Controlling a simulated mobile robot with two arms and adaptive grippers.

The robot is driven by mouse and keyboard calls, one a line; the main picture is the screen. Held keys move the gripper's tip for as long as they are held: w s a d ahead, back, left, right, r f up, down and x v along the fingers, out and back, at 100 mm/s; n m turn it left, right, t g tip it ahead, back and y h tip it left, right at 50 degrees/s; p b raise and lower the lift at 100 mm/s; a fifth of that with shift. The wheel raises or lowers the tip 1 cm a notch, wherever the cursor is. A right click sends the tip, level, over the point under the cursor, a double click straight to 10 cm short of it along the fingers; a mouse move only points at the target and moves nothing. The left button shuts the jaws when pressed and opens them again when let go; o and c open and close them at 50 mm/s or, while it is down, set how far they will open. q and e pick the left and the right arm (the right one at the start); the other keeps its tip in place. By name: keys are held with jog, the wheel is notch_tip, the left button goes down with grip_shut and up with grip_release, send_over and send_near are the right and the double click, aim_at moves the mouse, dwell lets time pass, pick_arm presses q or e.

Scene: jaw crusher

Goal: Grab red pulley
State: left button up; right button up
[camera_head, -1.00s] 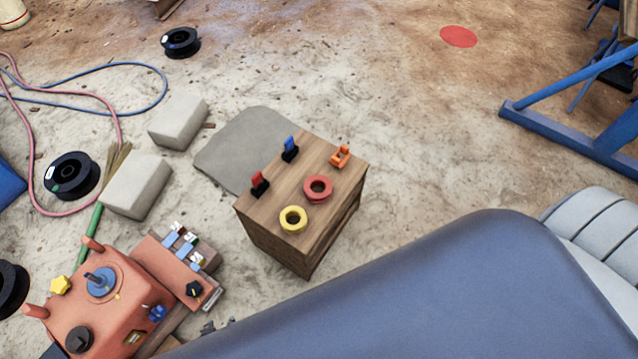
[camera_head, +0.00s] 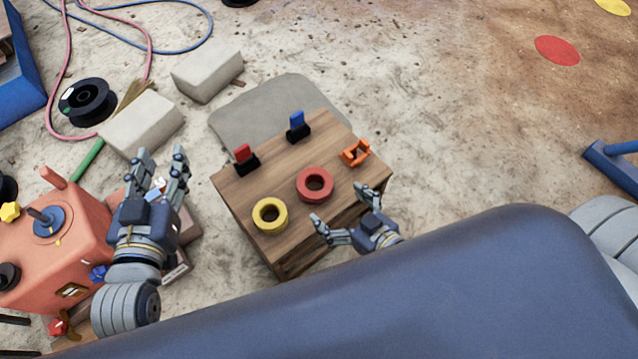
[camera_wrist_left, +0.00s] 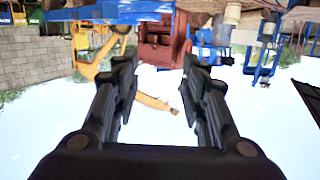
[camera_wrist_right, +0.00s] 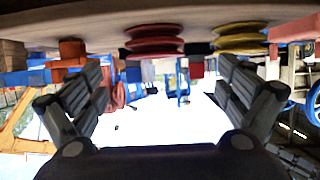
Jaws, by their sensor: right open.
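The red pulley (camera_head: 302,190), a ring with a hole, lies flat on top of the wooden crate (camera_head: 330,135). It also shows in the right wrist view (camera_wrist_right: 155,40), where the scene appears upside down. My right gripper (camera_head: 338,205) is open and empty at the crate's near right edge, just in front of the red pulley and apart from it. In its wrist view the pulley appears between the spread fingers. My left gripper (camera_head: 163,162) is open and empty, over the orange machine's side, left of the crate.
A yellow pulley (camera_head: 258,222) lies left of the red one. A red switch (camera_head: 245,158), a blue switch (camera_head: 298,127) and an orange bracket (camera_head: 355,153) stand on the crate. The orange machine (camera_head: 60,240) is at left. Pale blocks (camera_head: 145,124) lie behind it.

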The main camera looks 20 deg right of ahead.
aim_at(309, 177)
jog(key=b+x, duration=0.1)
jog(key=x, duration=0.3)
jog(key=shift+w+a+f, duration=0.1)
jog(key=shift+w+f, duration=0.05)
jog(key=shift+w, duration=0.1)
jog(key=shift+w+b, duration=0.35)
jog(key=shift+w, duration=0.05)
jog(key=b+x, duration=0.2)
jog(key=x, duration=0.2)
jog(key=shift+w, duration=0.55)
pick_arm(q)
jog(key=s+r+t+h, duration=0.2)
jog(key=r+t, duration=0.3)
jog(key=r, duration=0.3)
jog(key=s+r+t+h, duration=0.2)
jog(key=r+t, duration=0.3)
jog(key=r, duration=0.4)
jog(key=shift+s+d+r+t, duration=0.2)
jog(key=shift+s+d+t, duration=0.2)
jog(key=shift+s, duration=0.45)
pick_arm(e)
jog(key=shift+c, duration=0.4)
jog(key=c, duration=1.8)
jog(key=shift+w+r, duration=0.1)
jog(key=shift+r, duration=0.15)
jog(key=shift+c, duration=0.9)
